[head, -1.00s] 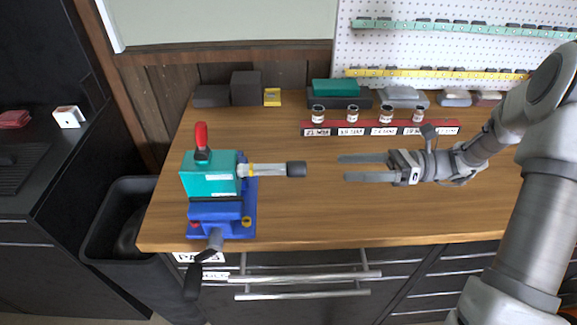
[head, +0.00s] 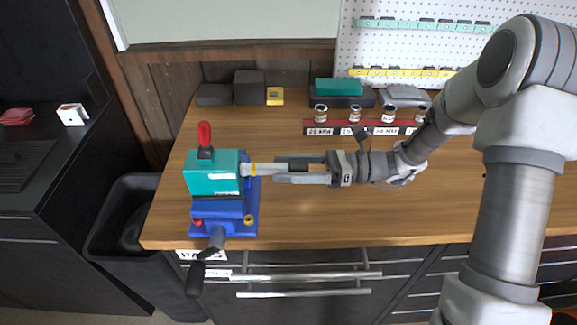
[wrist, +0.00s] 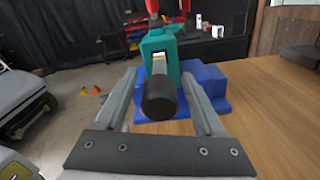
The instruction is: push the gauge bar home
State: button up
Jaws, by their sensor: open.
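The gauge bar is a pale metal rod (head: 268,168) with a yellow ring near the teal block and a dark end cap. It sticks out to the right from the teal block (head: 213,173), which sits in a blue vise (head: 222,214). My gripper (head: 300,171) is open, with its fingers either side of the bar's outer end. In the wrist view my open gripper (wrist: 165,100) has the black end cap (wrist: 160,98) between its fingers, with gaps on both sides. No contact with the cap shows. The teal block (wrist: 158,50) stands behind the cap.
A red lever (head: 204,134) stands on the teal block. A dark crank handle (head: 200,272) hangs over the bench's front edge. Labelled jars (head: 354,114) stand on a red rack behind my arm. The bench's front middle (head: 330,220) is clear.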

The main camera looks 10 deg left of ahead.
grip_shut()
dwell(1.4)
